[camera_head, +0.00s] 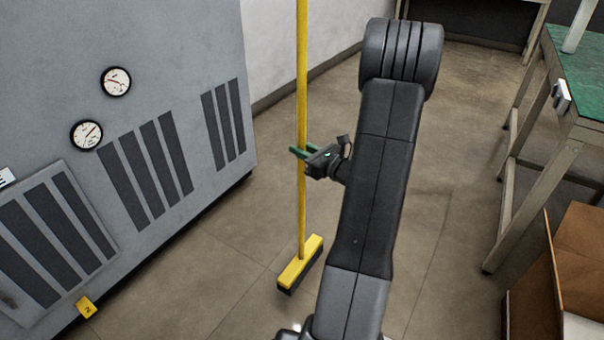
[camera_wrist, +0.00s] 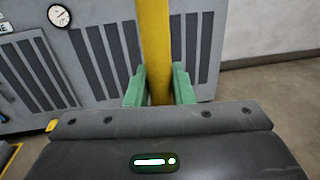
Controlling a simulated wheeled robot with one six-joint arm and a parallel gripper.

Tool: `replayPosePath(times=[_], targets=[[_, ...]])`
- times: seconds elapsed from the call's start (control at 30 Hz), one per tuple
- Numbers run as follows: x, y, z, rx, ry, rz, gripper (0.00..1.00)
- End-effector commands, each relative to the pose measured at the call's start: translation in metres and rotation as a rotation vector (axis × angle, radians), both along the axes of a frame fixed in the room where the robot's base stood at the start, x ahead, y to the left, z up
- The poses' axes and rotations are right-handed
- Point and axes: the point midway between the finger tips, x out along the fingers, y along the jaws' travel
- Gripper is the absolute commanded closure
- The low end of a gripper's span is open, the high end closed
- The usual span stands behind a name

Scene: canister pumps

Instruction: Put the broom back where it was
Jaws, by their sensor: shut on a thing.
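The broom (camera_head: 302,90) has a long yellow handle and a yellow head (camera_head: 301,262) with dark bristles. It stands upright, its head at floor level in the head view. My gripper (camera_head: 300,152) has green fingers and is shut on the handle, partway up. In the wrist view the yellow handle (camera_wrist: 155,45) runs between the two green fingers of my gripper (camera_wrist: 159,88). The broom head is hidden in the wrist view. I cannot tell whether the bristles touch the floor.
A grey machine cabinet (camera_head: 185,60) with gauges and dark vents stands at the left. A green-topped workbench (camera_head: 585,75) stands at the right, with a brown open box (camera_head: 585,245) near its legs. A small yellow tag (camera_head: 86,307) is at lower left. The floor between is clear.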

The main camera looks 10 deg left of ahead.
Motion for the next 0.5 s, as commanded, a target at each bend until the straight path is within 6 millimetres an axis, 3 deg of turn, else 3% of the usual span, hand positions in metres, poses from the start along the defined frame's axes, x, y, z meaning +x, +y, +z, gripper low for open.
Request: replayPosePath(times=[0.5], targets=[[0.0,0.0,-0.05,0.003,-0.004,0.0,1.0]])
